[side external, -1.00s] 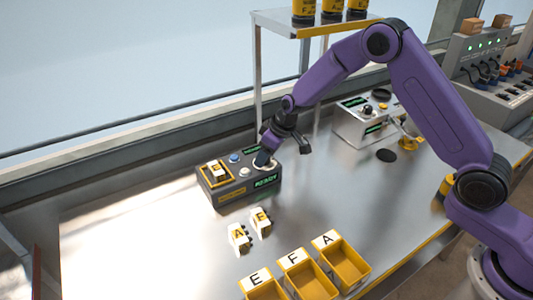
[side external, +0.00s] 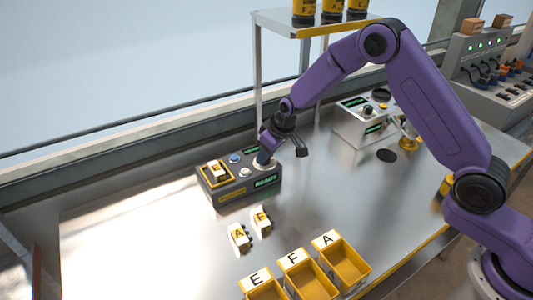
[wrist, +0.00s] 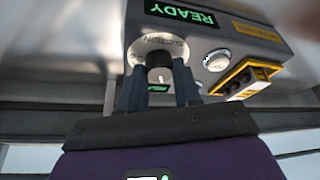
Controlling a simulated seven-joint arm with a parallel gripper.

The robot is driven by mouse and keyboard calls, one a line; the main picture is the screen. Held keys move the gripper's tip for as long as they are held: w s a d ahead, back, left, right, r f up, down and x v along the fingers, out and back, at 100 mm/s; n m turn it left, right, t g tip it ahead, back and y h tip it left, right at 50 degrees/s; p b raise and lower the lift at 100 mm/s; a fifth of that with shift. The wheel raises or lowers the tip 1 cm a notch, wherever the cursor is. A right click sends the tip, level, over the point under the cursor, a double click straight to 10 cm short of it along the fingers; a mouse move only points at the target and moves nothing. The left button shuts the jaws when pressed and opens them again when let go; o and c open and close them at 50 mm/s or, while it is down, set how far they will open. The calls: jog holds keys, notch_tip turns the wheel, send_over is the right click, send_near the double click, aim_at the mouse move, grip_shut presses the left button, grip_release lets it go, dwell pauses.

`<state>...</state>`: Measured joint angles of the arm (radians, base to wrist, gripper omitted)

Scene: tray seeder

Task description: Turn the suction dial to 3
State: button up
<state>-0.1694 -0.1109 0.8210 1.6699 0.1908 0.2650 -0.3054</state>
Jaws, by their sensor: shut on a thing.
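The dark seeder box (side external: 232,194) stands on the metal bench, with a lit green READY display (side external: 266,182) on its front. The suction dial (wrist: 159,73) has a dark knob on a pale ring marked SUCTION. In the wrist view my gripper (wrist: 159,82) has its two fingers shut on the dial knob, one on each side. In the side view my gripper (side external: 263,158) is at the right end of the box top and hides most of the dial. I cannot read which number the dial points to.
A block marked E sits in a yellow-rimmed slot (side external: 204,181) on the box, beside blue and white buttons. Two loose lettered blocks (side external: 239,237) lie in front. Yellow bins (side external: 344,266) marked E, F and A stand at the front. A pale machine (side external: 358,128) stands behind right.

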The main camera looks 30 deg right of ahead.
jog(key=shift+s+a+m+h, duration=0.1)
jog(key=shift+m+h, duration=0.3)
jog(key=shift+m, duration=0.65)
jog(key=shift+a+m+h, duration=0.1)
jog(key=shift+m+h, duration=0.3)
jog(key=shift+m, duration=0.65)
jog(key=shift+d+m, duration=0.1)
jog(key=shift+m, duration=0.2)
jog(key=o, duration=1)
jog(key=shift+o, duration=0.2)
jog(key=v, duration=1.7)
jog(key=shift+s+r, duration=0.15)
jog(key=shift+s, duration=0.1)
jog(key=shift+s, duration=0.1)
